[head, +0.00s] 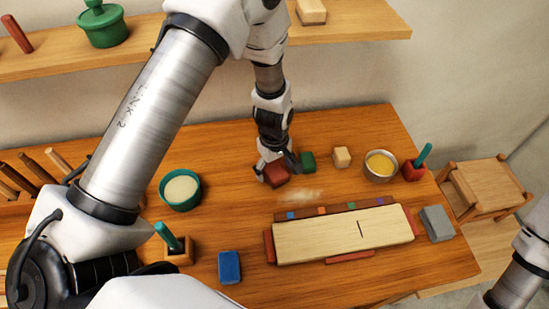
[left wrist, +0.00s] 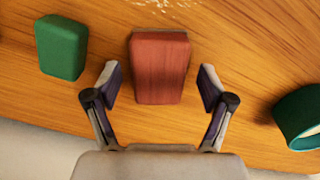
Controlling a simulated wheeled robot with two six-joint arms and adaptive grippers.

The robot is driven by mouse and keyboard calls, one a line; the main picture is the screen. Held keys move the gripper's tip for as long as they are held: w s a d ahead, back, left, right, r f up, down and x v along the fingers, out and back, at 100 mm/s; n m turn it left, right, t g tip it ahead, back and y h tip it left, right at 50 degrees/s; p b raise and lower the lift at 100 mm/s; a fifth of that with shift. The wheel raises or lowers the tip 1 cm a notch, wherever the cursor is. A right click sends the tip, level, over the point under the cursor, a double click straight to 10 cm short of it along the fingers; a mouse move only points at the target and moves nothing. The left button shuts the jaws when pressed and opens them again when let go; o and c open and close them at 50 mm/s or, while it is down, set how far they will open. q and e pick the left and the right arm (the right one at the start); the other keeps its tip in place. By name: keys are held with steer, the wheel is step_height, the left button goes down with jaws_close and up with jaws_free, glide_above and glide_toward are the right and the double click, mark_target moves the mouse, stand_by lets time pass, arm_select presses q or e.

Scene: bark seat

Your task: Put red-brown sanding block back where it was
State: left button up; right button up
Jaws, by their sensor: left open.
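The red-brown sanding block (head: 276,174) lies on the wooden table near its back edge. It also shows in the left wrist view (left wrist: 159,68), standing between the spread fingers. My left gripper (head: 277,165) is open over the block, with one finger on either side. In the left wrist view my left gripper (left wrist: 157,85) shows a gap between each finger and the block. My right gripper is out of view; only part of my right arm shows at the lower right.
A green block (head: 307,161) stands close to the right of the red-brown one, with a pale wood block (head: 342,156) beyond it. A teal bowl (head: 181,189) stands to the left. A pale board (head: 343,235), a blue block (head: 229,267) and a grey block (head: 437,223) lie nearer the front.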

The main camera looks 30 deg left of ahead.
mark_target(274, 170)
arm_select(q)
step_height(274, 170, up, 11)
steer(key=b, duration=0.2)
steer(key=shift+r, duration=0.15)
